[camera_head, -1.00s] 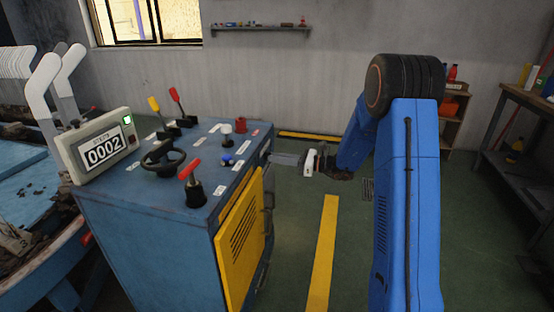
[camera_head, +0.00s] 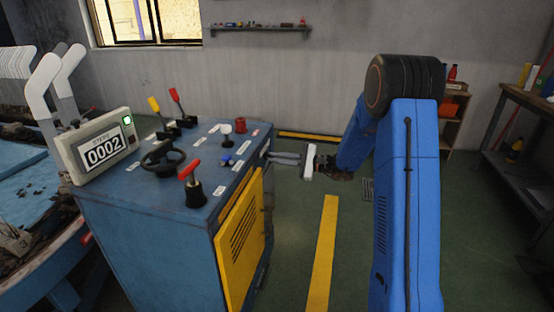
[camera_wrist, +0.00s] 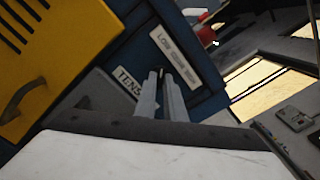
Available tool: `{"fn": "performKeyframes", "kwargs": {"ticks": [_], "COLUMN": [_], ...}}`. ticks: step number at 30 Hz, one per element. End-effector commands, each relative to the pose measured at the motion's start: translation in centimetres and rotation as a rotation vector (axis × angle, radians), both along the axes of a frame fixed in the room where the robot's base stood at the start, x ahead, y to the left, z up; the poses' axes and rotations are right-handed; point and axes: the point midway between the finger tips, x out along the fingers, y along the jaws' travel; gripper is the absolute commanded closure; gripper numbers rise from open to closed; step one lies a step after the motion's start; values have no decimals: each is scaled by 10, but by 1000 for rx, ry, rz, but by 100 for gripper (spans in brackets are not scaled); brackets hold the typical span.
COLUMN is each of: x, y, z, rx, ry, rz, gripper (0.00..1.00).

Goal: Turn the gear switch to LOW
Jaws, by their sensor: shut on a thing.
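My gripper (camera_head: 270,155) reaches left to the upper right side of the blue machine cabinet (camera_head: 150,230). Its two pale fingers are close together at the panel. In the wrist view the gripper (camera_wrist: 161,76) is shut on the gear switch, a small dark part (camera_wrist: 160,71) mostly hidden between the fingertips. A white label (camera_wrist: 178,58) beside the tips reads LOW at one end; the smaller print is hard to read. Another label (camera_wrist: 128,79), partly covered, begins TENS. The switch's exact pointing direction cannot be told.
A yellow vented door (camera_head: 240,235) with a handle is below my gripper. Levers, a black handwheel (camera_head: 162,158) and a red-topped knob (camera_head: 192,185) stand on the cabinet top. A counter display (camera_head: 103,150) reads 0002. The floor right of the cabinet is open.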

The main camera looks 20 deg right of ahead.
Motion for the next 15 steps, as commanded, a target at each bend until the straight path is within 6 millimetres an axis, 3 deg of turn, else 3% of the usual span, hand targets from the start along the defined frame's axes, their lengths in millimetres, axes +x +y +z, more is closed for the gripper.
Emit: {"fn": "performKeyframes", "kwargs": {"ticks": [15], "x": [-1], "y": [-1], "z": [-1], "rx": [-26], "ry": [-42], "rz": [0], "gripper": [100]}}
